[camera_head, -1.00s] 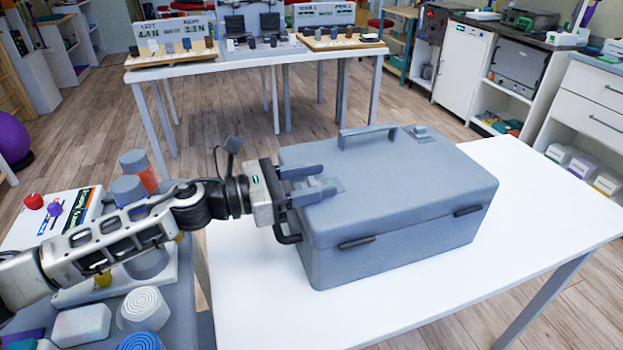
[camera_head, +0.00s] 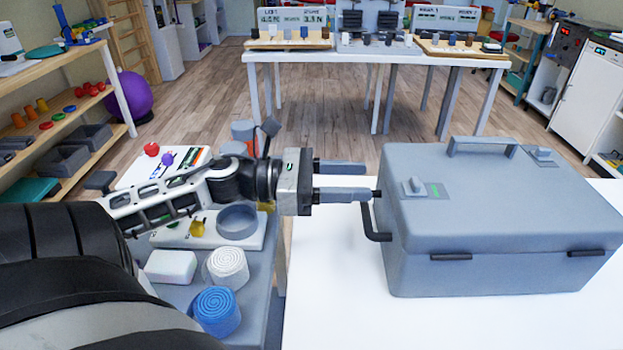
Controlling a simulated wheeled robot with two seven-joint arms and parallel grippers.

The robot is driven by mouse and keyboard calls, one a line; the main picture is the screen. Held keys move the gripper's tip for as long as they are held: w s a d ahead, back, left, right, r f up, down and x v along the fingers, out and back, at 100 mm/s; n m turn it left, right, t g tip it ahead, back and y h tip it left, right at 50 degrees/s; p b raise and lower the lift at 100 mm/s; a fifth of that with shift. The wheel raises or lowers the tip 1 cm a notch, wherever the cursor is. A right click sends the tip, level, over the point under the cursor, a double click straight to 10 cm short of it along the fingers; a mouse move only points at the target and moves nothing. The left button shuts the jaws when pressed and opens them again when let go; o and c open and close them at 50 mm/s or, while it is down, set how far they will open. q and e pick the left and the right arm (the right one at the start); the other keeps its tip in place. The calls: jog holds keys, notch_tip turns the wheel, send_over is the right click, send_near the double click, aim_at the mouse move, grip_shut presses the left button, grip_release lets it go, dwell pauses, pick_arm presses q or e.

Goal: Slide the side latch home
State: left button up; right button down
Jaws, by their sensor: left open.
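A closed grey case (camera_head: 480,232) stands on the white table. On its lid, near the left edge, is a small grey side latch (camera_head: 414,187) with a raised knob and a green mark beside it. A similar grey latch (camera_head: 540,154) sits at the lid's far right. My left gripper (camera_head: 366,181) is open and empty. Its two fingers point right, just left of the case and apart from the side latch. The lower fingertip is close to the dark side handle (camera_head: 374,222); I cannot tell whether they touch. My right gripper is not in view.
A carry handle (camera_head: 482,145) rises from the back of the lid. The white table (camera_head: 335,275) is bare left of the case. A grey cart at the left holds a blue roll (camera_head: 216,311), a white roll (camera_head: 227,266) and a grey ring (camera_head: 237,221).

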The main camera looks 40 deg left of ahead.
pick_arm(q)
jog(key=v, duration=0.5)
jog(key=shift+s+a, duration=0.2)
jog(key=shift+a, duration=0.1)
